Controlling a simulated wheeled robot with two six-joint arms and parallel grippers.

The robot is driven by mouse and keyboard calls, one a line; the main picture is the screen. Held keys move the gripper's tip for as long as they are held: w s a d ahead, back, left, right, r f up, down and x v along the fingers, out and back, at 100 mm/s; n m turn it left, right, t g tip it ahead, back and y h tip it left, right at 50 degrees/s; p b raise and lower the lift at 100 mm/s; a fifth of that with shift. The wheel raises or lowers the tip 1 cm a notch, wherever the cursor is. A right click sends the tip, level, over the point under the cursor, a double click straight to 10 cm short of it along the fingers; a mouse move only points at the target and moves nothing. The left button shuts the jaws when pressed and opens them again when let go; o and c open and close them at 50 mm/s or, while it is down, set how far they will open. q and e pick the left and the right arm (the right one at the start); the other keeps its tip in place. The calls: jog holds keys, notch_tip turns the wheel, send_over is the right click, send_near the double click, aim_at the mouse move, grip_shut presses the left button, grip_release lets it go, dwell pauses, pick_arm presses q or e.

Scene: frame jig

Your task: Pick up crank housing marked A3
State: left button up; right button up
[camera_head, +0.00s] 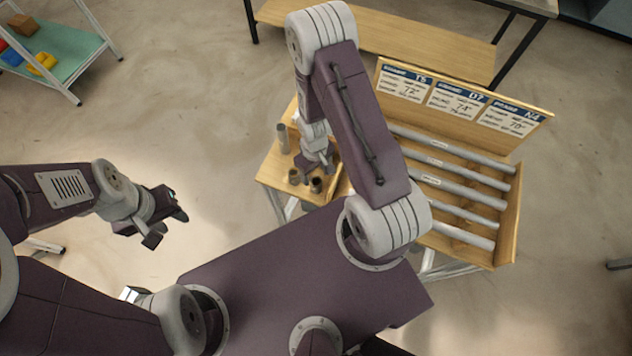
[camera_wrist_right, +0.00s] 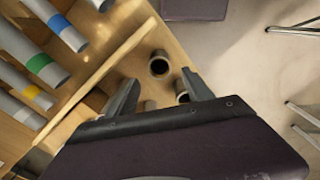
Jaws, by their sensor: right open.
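Short dark-topped cylindrical housings stand in the small wooden tray (camera_head: 272,180) at the centre. One housing (camera_head: 316,185) and another housing (camera_head: 294,177) show in the head view below my right gripper (camera_head: 318,163). In the right wrist view a housing (camera_wrist_right: 159,66) stands beyond the fingertips, and a second (camera_wrist_right: 182,92) is partly hidden by the right finger. No A3 mark is legible. My right gripper is open and empty above the tray. My left gripper (camera_head: 167,224) is open and empty, over the floor.
A taller grey cylinder (camera_head: 283,139) stands at the tray's back left. To the right, a wooden rack (camera_head: 508,222) holds several grey tubes, with a label board (camera_head: 540,118) behind it. A green-topped shelf (camera_head: 77,50) is at far left. The floor around my left gripper is clear.

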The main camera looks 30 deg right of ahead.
aim_at(316, 181)
jog(key=f, duration=0.2)
jog(key=s+f+p, duration=0.1)
jog(key=f, duration=0.1)
jog(key=shift+s+f, duration=0.15)
jog(key=shift+w+f, duration=0.2)
jog(key=shift+f, duration=0.25)
jog(key=shift+s+r, duration=0.1)
jog(key=shift+s, duration=0.05)
jog(key=c, duration=0.7)
grip_shut()
notch_tip(316, 181, up, 10)
